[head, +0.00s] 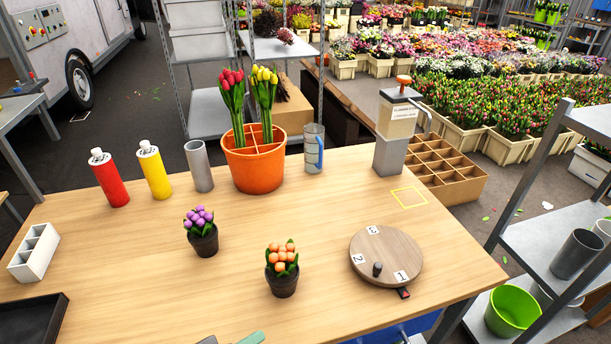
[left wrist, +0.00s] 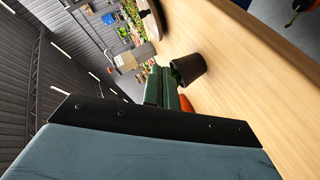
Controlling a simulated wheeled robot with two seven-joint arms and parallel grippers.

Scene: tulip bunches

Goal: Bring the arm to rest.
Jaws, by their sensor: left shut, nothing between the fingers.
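My left gripper (head: 249,338) shows only at the bottom edge of the head view, low in front of the table's middle. In the left wrist view its green fingers (left wrist: 160,88) are together with nothing held. A red tulip bunch (head: 233,97) and a yellow tulip bunch (head: 264,90) stand upright in the divided orange pot (head: 255,168) at the back of the table, well away from the gripper. My right gripper is not in view.
Potted purple flowers (head: 201,236) and potted orange flowers (head: 282,275) stand on the wooden table (head: 130,255), beyond the gripper. A round numbered turntable (head: 386,256) is at right. A black tray (head: 32,318) and white box (head: 34,252) are at left.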

